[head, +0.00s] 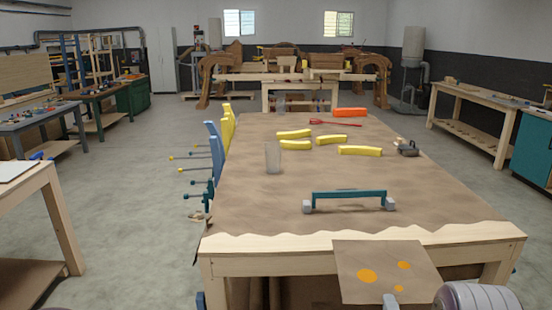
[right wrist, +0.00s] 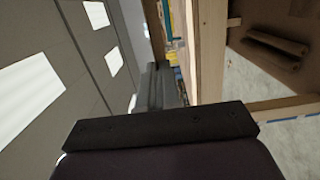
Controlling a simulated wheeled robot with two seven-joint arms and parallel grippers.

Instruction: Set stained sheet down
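The stained sheet (head: 360,258) is a brown square with several orange spots. In the head view it hangs in front of the near edge of the long workbench (head: 240,215), overlapping that edge in the picture. My right gripper (head: 391,299) is at the sheet's lower edge, at the bottom right, and appears shut on it; the sheet stays up with it. In the right wrist view a dark bar and pad fill the lower middle, and I cannot make out the sheet there. My left gripper is not in view.
A teal bar clamp (head: 350,194) lies near the workbench front. A clear cup (head: 273,157), yellow blocks (head: 360,150), an orange block (head: 350,112) and a dark tool (head: 408,149) stand farther back. Clamps line the left edge. The bench's left front and right side are bare.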

